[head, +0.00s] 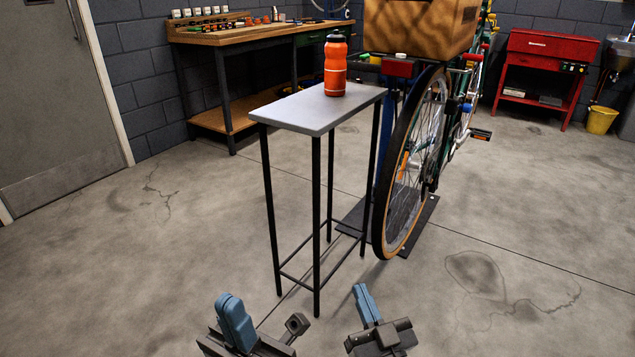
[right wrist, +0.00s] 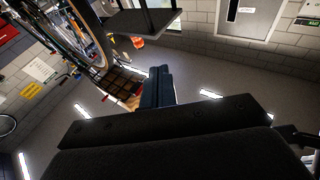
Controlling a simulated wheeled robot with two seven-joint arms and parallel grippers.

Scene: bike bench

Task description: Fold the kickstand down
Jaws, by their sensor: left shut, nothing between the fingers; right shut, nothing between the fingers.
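A bicycle stands at the right of the centre in the head view, its rear wheel (head: 415,165) towards me and its green frame (head: 474,100) mostly hidden behind the wheel. I cannot make out the kickstand. The bicycle also shows at the upper left of the right wrist view (right wrist: 84,38). My left gripper (head: 229,302) is shut and empty at the bottom of the head view, in front of the small table. My right gripper (head: 361,291) is shut and empty, nearer the wheel but well apart from it. Its blue fingers show in the right wrist view (right wrist: 158,85).
A small table (head: 290,108) with black legs stands left of the wheel, with an orange bottle (head: 335,68) on it. A cardboard box (head: 420,28) is above the wheel. A dark plate (head: 420,222) lies under the bicycle. The floor (head: 540,220) on the right is clear.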

